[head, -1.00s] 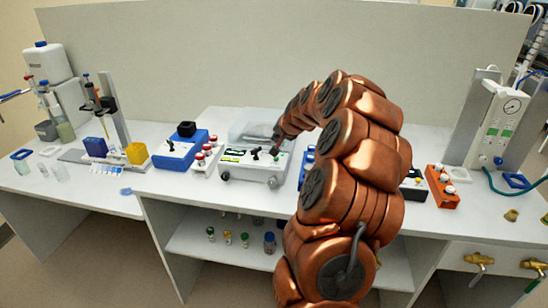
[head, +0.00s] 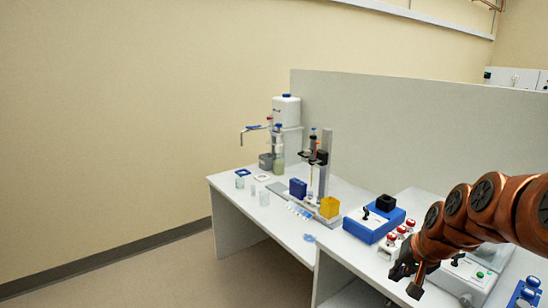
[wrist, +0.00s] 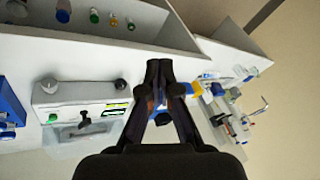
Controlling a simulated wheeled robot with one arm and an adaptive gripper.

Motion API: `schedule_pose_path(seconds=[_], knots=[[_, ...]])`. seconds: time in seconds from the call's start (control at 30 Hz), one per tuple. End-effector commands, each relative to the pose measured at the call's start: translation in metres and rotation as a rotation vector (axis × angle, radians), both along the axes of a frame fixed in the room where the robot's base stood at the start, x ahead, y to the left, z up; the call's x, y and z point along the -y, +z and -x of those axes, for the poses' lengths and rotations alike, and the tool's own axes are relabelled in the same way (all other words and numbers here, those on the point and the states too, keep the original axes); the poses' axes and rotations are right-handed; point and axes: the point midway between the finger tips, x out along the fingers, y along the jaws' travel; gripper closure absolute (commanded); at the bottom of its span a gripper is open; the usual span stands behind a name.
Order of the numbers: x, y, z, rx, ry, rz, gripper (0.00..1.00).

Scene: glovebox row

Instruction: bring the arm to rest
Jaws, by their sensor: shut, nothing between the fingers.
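My gripper (head: 408,280) is at the lower right of the head view, at the end of my copper-coloured arm. It hangs over the front of the bench, near a white instrument box. In the wrist view my gripper (wrist: 162,66) points at the bench with its two dark fingers together and nothing between them. The white instrument box (head: 461,277) lies right of the fingers in the head view; it also shows in the wrist view (wrist: 75,98), left of the fingers. My arm hides part of the bench.
A blue box (head: 372,224) and red-capped vials (head: 392,240) stand near my gripper. A stand with a yellow block (head: 329,207) and a white canister (head: 286,111) are farther left. A grey partition (head: 400,140) backs the bench. The floor (head: 170,270) at left is clear.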

Motion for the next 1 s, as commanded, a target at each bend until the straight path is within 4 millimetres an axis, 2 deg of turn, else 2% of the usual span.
schedule_pose_path(seconds=[0.03,0.1,0.3,0.43,0.6,0.7,0.8,1.0], knots=[[-0.022,0.000,0.018,-0.034,0.054,0.013,1.00],[-0.046,-0.001,0.043,-0.082,0.116,0.029,1.00],[-0.097,-0.011,0.126,-0.232,0.279,0.083,1.00],[-0.116,-0.017,0.184,-0.331,0.363,0.121,1.00],[-0.125,-0.026,0.253,-0.448,0.446,0.166,1.00],[-0.124,-0.029,0.284,-0.501,0.474,0.185,1.00],[-0.123,-0.032,0.303,-0.537,0.491,0.195,1.00],[-0.122,-0.033,0.314,-0.553,0.500,0.201,1.00]])
